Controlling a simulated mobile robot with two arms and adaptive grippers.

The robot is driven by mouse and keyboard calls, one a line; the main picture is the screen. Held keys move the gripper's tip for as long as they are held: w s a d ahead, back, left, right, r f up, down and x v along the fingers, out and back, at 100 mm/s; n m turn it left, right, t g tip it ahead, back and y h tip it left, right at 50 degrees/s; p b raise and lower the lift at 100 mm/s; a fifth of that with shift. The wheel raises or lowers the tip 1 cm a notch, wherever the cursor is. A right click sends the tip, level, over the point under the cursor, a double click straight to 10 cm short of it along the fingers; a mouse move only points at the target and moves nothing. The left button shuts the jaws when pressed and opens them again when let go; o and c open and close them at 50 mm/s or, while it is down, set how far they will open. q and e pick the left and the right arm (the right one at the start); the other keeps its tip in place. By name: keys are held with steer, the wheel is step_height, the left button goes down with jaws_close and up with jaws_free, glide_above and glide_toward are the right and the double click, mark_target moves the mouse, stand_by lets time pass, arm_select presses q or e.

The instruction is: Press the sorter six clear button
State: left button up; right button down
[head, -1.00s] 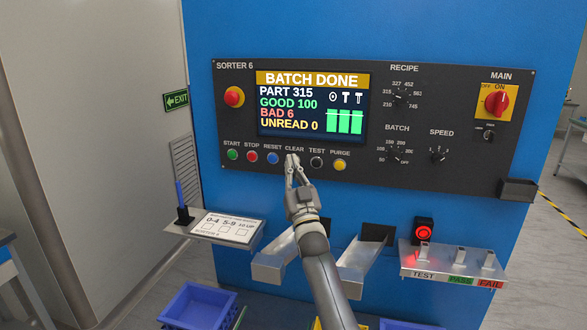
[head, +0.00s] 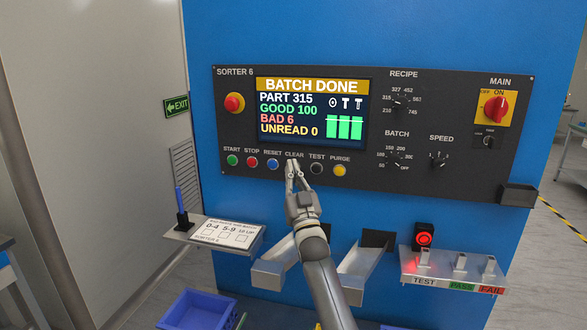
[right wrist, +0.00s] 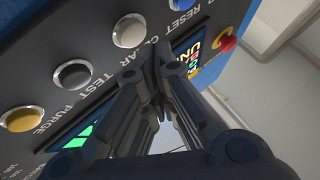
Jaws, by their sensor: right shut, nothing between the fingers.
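The sorter 6 panel (head: 400,118) carries a row of buttons under a lit screen (head: 312,113) reading BATCH DONE, GOOD 100, BAD 6. The white CLEAR button (right wrist: 130,33) shows in the right wrist view, between the blue RESET button (right wrist: 187,4) and the black TEST button (right wrist: 72,75). In the head view my right gripper (head: 292,164) covers it, just below the CLEAR label. The right gripper is shut and empty, its tips close to the button; I cannot tell whether they touch it. My left gripper is not in view.
The RESET button (head: 272,164) and TEST button (head: 316,168) flank the fingertips closely. Below the panel, a card shelf (head: 180,234), metal chutes (head: 270,272) and a test ledge (head: 425,268) stick out. A blue bin (head: 195,312) is at the bottom.

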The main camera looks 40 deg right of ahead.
steer(key=shift+w+d, duration=0.1)
steer(key=shift+d, duration=0.05)
stand_by(0.4)
steer(key=shift+w+d+b, duration=0.2)
steer(key=shift+b, duration=0.15)
steer(key=shift+w+d+b, duration=0.25)
steer(key=shift+d+b, duration=0.05)
steer(key=shift+b, duration=0.05)
stand_by(0.7)
stand_by(0.3)
steer(key=shift+s+a+p, duration=0.5)
steer(key=shift+s+a, duration=0.1)
